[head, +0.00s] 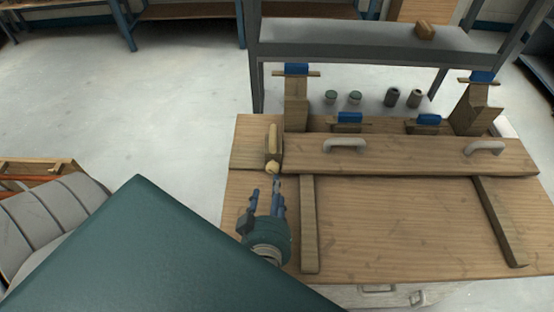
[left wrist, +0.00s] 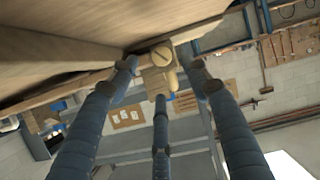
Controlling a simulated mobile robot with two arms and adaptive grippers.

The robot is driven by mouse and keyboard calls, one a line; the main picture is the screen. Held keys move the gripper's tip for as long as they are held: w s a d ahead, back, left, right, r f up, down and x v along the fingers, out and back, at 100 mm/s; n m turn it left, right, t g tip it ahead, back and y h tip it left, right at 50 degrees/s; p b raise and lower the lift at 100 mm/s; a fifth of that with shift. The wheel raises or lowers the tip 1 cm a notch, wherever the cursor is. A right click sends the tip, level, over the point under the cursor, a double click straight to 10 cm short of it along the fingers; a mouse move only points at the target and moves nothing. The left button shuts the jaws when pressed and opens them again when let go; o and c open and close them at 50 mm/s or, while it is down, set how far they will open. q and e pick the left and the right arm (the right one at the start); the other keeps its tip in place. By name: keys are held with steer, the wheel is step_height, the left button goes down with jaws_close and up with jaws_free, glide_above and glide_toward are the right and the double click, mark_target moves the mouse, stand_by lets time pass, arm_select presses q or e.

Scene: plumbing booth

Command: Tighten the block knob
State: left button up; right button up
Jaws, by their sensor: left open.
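The block knob (head: 272,168) is a small, pale wooden round piece at the front of a wooden block (head: 273,150) on the bench's left side. In the left wrist view the knob (left wrist: 160,57) shows ahead, pale yellow with a slot-like mark. My left gripper (head: 267,190) is open just in front of the knob, its blue fingers pointing at it. In the left wrist view two fingers of the gripper (left wrist: 161,80) stand left and right of the knob and a third below. I cannot tell whether any finger touches it. My right gripper is not in view.
The wooden bench (head: 400,230) carries a long board with two grey handles (head: 346,145) and two raised strips (head: 309,225). Blue-topped wooden clamps (head: 296,95) and several small cylinders (head: 392,97) stand behind, below a grey shelf (head: 370,38).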

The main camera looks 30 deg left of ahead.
mark_target(273, 171)
arm_select(q)
steer(key=x, duration=0.3)
steer(key=shift+w+a+r+p, duration=0.15)
steer(key=shift+w+a+p, duration=0.1)
steer(key=shift+p, duration=0.1)
steer(key=x, duration=0.5)
steer(key=shift+p, duration=0.4)
steer(key=shift+w+a+f, duration=0.2)
steer(key=shift+w+f, duration=0.2)
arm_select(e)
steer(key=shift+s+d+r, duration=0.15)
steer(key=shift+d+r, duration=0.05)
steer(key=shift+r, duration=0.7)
